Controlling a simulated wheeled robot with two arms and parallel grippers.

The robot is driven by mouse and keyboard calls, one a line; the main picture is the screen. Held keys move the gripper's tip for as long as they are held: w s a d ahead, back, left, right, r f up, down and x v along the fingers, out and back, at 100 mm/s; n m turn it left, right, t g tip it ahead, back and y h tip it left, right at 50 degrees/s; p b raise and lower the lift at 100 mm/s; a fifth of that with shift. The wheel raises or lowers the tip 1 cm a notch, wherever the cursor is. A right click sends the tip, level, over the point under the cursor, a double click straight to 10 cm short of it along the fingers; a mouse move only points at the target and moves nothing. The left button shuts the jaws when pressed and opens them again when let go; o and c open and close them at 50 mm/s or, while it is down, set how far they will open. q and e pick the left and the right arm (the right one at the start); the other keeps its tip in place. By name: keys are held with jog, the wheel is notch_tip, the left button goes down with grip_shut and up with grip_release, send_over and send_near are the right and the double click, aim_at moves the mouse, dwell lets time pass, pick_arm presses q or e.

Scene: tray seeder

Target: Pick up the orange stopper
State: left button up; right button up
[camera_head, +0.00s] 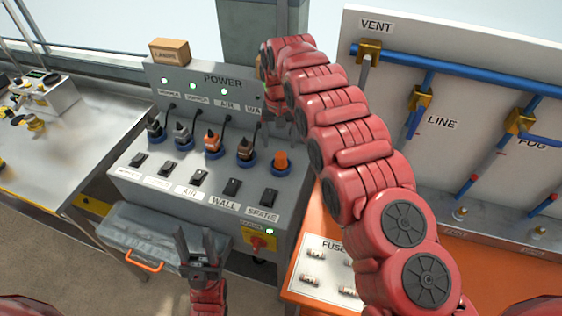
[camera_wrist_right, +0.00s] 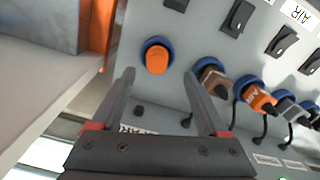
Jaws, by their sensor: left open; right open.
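The orange stopper (camera_head: 281,160) sits in a blue-ringed socket at the right end of the power panel's (camera_head: 150,100) socket row, above the SPARE switch. In the right wrist view the stopper (camera_wrist_right: 157,60) is just beyond my open right fingertips (camera_wrist_right: 158,78), roughly centred between them and apart from both fingers. In the head view my right gripper is mostly hidden behind my red arm, above and behind the stopper. My left gripper (camera_head: 194,240) is open and empty, low in front of the panel.
Brown (camera_head: 246,149), orange (camera_head: 213,142) and grey plugs with cables fill the neighbouring sockets; black switches sit below them. An orange surface with a FUSE board (camera_head: 318,262) and a piped white panel (camera_head: 480,60) are at right.

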aim_at(281, 155)
jog(key=shift+s+f, duration=0.1)
jog(key=shift+f, duration=0.95)
jog(key=shift+w+d+f+p, duration=0.2)
jog(key=shift+f+p, duration=0.35)
jog(key=shift+p, duration=0.3)
notch_tip(281, 155, down, 3)
jog(key=shift+f+p, duration=0.15)
jog(key=shift+p, duration=0.15)
jog(key=shift+w+f, duration=0.1)
jog(key=shift+f, duration=0.15)
jog(key=shift+c, duration=0.3)
grip_shut()
